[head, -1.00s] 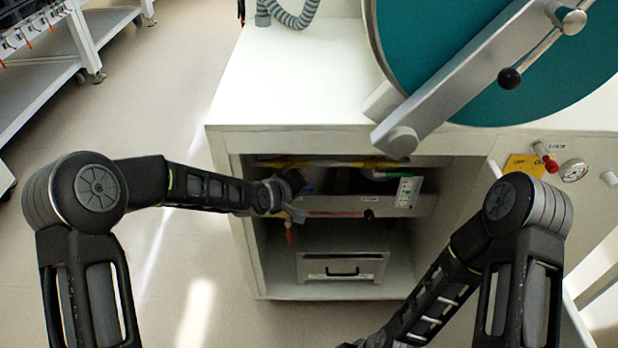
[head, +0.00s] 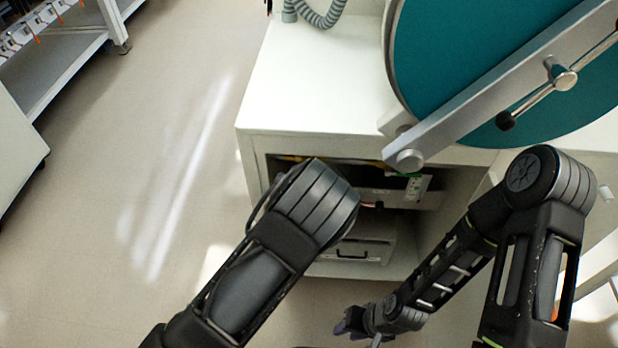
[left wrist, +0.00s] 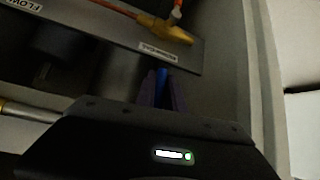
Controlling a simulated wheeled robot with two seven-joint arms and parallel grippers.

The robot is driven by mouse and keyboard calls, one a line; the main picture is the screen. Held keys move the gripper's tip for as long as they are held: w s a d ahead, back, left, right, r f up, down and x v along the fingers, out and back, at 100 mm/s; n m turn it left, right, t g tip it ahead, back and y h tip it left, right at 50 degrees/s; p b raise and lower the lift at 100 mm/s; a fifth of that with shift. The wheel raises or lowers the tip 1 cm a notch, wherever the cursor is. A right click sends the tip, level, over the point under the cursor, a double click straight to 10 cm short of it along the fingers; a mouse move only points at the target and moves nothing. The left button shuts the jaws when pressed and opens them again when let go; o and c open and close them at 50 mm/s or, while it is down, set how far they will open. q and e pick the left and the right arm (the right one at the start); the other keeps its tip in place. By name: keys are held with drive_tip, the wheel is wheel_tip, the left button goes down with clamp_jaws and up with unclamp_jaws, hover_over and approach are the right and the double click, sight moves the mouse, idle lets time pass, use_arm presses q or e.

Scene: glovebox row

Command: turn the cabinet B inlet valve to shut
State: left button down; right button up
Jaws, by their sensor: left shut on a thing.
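In the left wrist view, the purple fingers of my left gripper (left wrist: 163,90) are closed around a narrow blue piece (left wrist: 162,77), which looks like a valve lever. The fingers hide most of it, and I cannot read which valve it is. In the head view my left arm covers my left gripper. My right gripper (head: 345,326) is low in front of the cabinet, away from the valves; its jaw opening is too small to judge.
The open cabinet bay (head: 258,160) has a side wall close to my left gripper. A drawer unit (head: 375,250) stands inside it. Above is a large teal round door (head: 450,70) with a metal bar (head: 480,90). The floor to the left is free.

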use_arm(q)
drive_tip(key=shift+a+f, duration=0.1)
drive_tip(key=shift+a, duration=0.05)
idle(0.3)
drive_tip(key=c, duration=1.4)
unclamp_jaws()
drive_tip(key=shift+c, duration=0.2)
drive_tip(key=shift+s+r, duration=0.35)
drive_tip(key=shift+r, duration=0.1)
drive_tip(key=p+v, duration=0.1)
drive_tip(key=v, duration=0.5)
drive_tip(key=shift+s+r, duration=0.15)
drive_tip(key=shift+s, duration=0.15)
